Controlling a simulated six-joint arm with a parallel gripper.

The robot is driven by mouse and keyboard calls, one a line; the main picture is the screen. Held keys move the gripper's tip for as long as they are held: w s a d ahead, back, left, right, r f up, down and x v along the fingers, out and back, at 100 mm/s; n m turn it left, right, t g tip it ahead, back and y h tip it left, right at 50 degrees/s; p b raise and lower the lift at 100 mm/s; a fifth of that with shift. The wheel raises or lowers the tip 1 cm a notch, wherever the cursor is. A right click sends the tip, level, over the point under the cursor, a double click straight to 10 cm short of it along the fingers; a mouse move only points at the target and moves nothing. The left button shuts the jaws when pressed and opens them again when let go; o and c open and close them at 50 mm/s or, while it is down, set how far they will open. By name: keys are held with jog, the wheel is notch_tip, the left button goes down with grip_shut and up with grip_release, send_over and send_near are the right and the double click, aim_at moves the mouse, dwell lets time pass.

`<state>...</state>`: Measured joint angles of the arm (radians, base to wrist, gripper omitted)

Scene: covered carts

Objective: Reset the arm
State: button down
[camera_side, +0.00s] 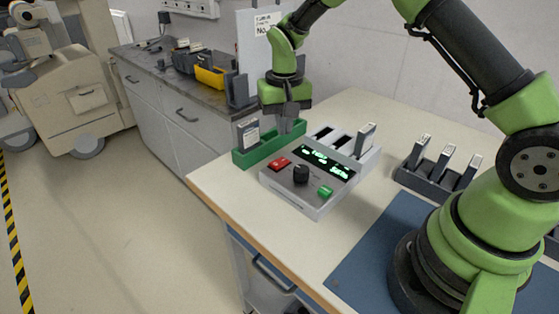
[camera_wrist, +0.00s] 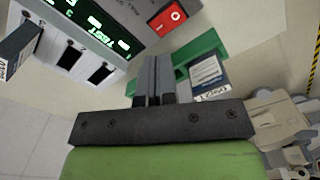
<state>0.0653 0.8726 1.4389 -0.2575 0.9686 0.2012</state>
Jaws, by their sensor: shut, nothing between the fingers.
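My green arm reaches over the table and my gripper (camera_side: 286,126) points down at the green tray (camera_side: 240,158). Its two fingers are together and empty, and they also show side by side in the wrist view (camera_wrist: 153,68). The fingertips are at or just above the tray's right part; I cannot tell if they touch it. A dark module with a white label (camera_side: 249,133) stands in the tray's left part, apart from my fingers; it also shows in the wrist view (camera_wrist: 207,78).
A grey tester (camera_side: 309,202) with lit display, red and green buttons and a black knob stands beside the tray. One module (camera_side: 366,138) sits upright in it; other slots look empty. A dark rack (camera_side: 429,183) holds three modules. A blue mat (camera_side: 366,248) lies in front.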

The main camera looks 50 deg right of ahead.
jog(key=s+a+r+t, duration=0.15)
jog(key=s+r, duration=0.25)
jog(key=r, duration=0.4)
jog(key=s+a+r+t, duration=0.15)
jog(key=s+r, duration=0.25)
jog(key=r, duration=0.4)
jog(key=s+a+r+n+t+y, duration=0.1)
jog(key=s+r+t, duration=0.1)
jog(key=s, duration=0.5)
jog(key=s+a+r+n+t+y, duration=0.1)
jog(key=s+r+t, duration=0.1)
jog(key=s, duration=0.6)
jog(key=shift+s, duration=0.25)
jog(key=shift+a, duration=0.1)
